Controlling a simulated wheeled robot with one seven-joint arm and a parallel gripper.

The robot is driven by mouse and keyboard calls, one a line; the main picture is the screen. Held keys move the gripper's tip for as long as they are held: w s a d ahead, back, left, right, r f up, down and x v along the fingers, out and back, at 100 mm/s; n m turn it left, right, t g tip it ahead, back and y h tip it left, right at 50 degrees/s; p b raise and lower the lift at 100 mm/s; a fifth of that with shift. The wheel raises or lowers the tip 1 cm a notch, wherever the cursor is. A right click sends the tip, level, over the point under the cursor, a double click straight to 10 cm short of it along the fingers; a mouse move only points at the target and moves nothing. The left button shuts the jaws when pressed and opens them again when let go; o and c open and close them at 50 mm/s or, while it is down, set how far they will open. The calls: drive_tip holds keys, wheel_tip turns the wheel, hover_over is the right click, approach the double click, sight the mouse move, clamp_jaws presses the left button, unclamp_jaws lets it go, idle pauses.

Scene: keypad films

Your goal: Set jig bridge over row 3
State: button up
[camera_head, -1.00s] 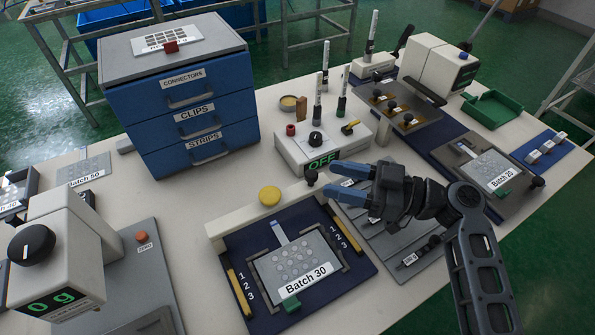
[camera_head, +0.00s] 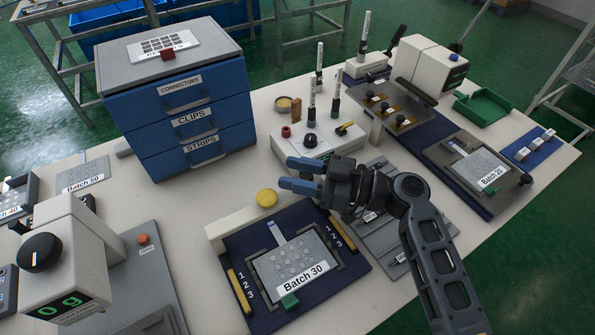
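The jig holds a film labelled Batch 30 (camera_head: 302,276) on a dark blue base (camera_head: 250,318). Yellow strips numbered 1, 2, 3 run along its left (camera_head: 239,291) and right (camera_head: 342,234) sides. A pale bridge bar (camera_head: 232,222) lies across the far end of the jig, beyond the numbers. A yellow knob (camera_head: 267,198) sits at the bar. The bar's right part is hidden behind my gripper. My gripper (camera_head: 286,173) is above the bar's right part, its blue fingers pointing left with a gap between them. I see nothing between the fingers.
A control box reading OFF (camera_head: 300,145) stands behind my gripper. A blue drawer cabinet (camera_head: 180,115) is at the back left. A scale reading 0 g (camera_head: 72,250) is at the front left. Grey plates (camera_head: 375,235) lie right of the jig. Batch 20 (camera_head: 482,170) is farther right.

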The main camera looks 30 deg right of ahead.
clamp_jaws()
drive_tip(key=shift+r, duration=0.1)
drive_tip(key=s+b, duration=0.5)
drive_tip(key=s, duration=0.6)
drive_tip(key=shift+r, duration=0.1)
drive_tip(key=shift+c, duration=0.4)
unclamp_jaws()
drive_tip(key=shift+o, duration=1.1)
